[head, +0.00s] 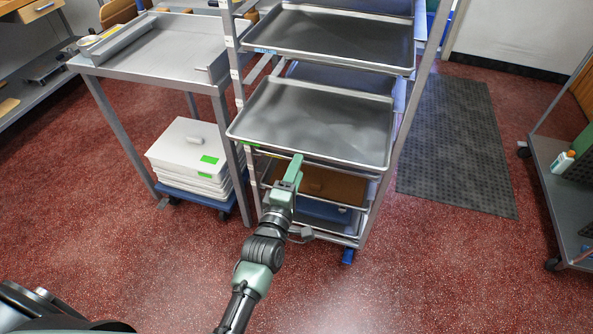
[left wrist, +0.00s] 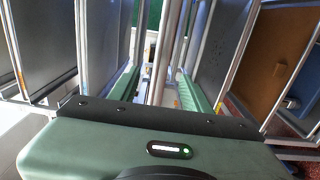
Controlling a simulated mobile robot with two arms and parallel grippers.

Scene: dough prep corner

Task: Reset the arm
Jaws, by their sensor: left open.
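My left arm reaches up the middle of the head view. Its green gripper (head: 293,170) is at the front of the rolling rack (head: 232,65), just below the front edge of a grey tray (head: 320,120). In the left wrist view the two green fingers of the left gripper (left wrist: 158,88) stand wide apart, so it is open. Rack bars and tray edges show past and between the fingers, and nothing is clearly gripped. I cannot tell whether the gripper touches the tray or rack. My right gripper is not in view.
A brown tray (head: 340,188) sits lower in the rack. A steel table (head: 160,50) stands left, with stacked white boxes (head: 185,150) on a blue dolly beneath. A dark mat (head: 455,140) and a cart (head: 562,195) are right. Red floor in front is clear.

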